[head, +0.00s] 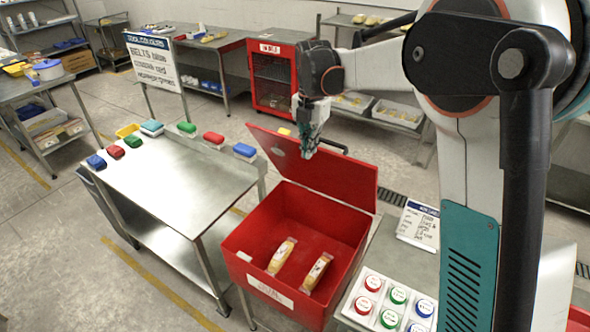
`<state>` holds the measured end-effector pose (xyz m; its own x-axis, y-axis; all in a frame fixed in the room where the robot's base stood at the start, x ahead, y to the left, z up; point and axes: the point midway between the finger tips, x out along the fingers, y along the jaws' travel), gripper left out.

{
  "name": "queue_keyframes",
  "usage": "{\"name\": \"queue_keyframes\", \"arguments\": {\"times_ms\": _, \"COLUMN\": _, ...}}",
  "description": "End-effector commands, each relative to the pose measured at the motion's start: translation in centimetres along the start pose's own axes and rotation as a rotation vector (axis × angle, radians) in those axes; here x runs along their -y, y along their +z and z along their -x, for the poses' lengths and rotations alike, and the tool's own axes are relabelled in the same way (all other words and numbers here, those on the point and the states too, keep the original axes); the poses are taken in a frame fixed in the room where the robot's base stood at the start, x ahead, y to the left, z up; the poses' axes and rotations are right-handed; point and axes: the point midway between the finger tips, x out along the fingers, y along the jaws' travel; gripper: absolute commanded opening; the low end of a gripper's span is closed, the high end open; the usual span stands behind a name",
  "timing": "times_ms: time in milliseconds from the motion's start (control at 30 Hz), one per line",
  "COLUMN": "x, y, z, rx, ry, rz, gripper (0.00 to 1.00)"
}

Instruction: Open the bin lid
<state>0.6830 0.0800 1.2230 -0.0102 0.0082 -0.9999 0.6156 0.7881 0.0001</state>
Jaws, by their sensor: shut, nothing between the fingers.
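The red bin (238,255) stands open in the middle of the head view. Its lid (345,180) is raised and stands tilted up at the bin's back edge, with its inner face towards me. A black handle (333,146) shows at the lid's top edge. Inside the bin lie two wrapped yellowish packs, one at the left (281,256) and one at the right (316,272). My gripper (308,155) is shut and empty, pointing down in front of the lid's upper part. I cannot tell whether it touches the lid.
A steel table (180,180) with several coloured blocks along its edges stands left of the bin. A white tray of coloured round buttons (393,303) and a printed card (419,225) lie on the surface to the right. A red cabinet (273,75) stands behind.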

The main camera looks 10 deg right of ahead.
Motion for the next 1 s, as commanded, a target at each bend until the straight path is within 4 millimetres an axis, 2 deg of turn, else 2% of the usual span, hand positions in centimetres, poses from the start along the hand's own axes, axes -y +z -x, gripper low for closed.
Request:
{"name": "queue_keyframes", "arguments": {"times_ms": 33, "x": 0.0, "y": 1.8, "z": 1.5, "rx": 0.0, "ry": 0.0, "rz": -0.003, "gripper": 0.0}}
{"name": "queue_keyframes", "arguments": {"times_ms": 200, "x": 0.0, "y": 6.7, "z": 3.7, "rx": 0.001, "ry": 0.0, "rz": -0.003, "gripper": 0.0}}
{"name": "queue_keyframes", "arguments": {"times_ms": 500, "x": 0.0, "y": 13.4, "z": 5.5, "rx": 0.001, "ry": 0.0, "rz": -0.002, "gripper": 0.0}}
{"name": "queue_keyframes", "arguments": {"times_ms": 800, "x": 0.0, "y": 17.6, "z": 6.1, "rx": 0.002, "ry": 0.0, "rz": -0.001, "gripper": 0.0}}
{"name": "queue_keyframes", "arguments": {"times_ms": 1000, "x": 0.0, "y": 18.8, "z": 6.2, "rx": 0.002, "ry": 0.0, "rz": 0.001, "gripper": 0.0}}
